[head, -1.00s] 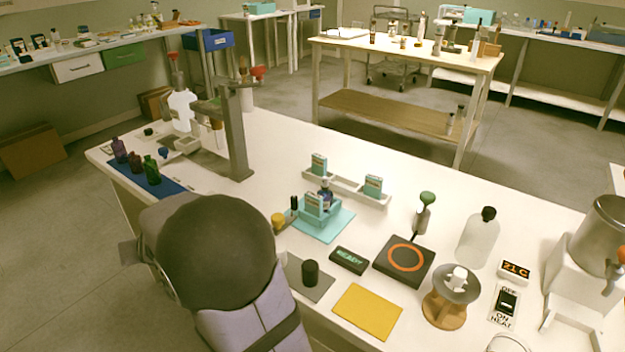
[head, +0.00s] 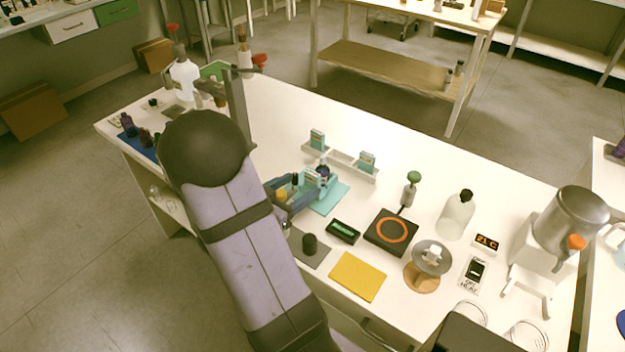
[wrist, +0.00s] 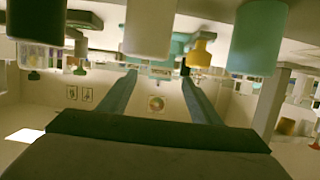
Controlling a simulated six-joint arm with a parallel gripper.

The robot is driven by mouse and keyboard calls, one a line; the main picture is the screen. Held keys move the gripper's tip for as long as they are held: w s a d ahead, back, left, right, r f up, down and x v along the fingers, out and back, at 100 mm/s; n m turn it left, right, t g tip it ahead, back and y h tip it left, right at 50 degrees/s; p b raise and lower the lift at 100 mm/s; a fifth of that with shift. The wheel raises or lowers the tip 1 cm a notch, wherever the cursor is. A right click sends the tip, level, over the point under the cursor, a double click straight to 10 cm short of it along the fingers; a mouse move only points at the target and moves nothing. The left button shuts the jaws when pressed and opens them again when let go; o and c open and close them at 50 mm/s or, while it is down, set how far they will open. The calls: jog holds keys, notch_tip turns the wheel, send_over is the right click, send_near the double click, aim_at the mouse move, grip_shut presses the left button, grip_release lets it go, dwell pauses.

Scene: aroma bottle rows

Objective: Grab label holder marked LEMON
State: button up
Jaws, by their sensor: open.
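Several small teal-and-white label holders are in the head view; their print is too small to read, so I cannot tell which is LEMON. One label holder (head: 318,139) stands at the left of the white tray, and another label holder (head: 367,161) at its right. A third label holder (head: 312,177) is at the teal mat (head: 331,201), partly hidden by my gripper (head: 309,192). My gripper is low beside it. In the wrist view my gripper (wrist: 158,82) has its fingers spread, with teal surfaces beyond their tips; contact cannot be told.
The white tray (head: 342,160) lies behind the mat. A dark bottle (head: 322,168) stands close to the gripper. A black plate with an orange ring (head: 391,232), a yellow pad (head: 357,277) and a small black display (head: 343,231) are to the right and front. A grey post (head: 238,108) stands left.

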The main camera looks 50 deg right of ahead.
aim_at(311, 178)
jog(key=shift+x, duration=3.6)
jog(key=c, duration=1.2)
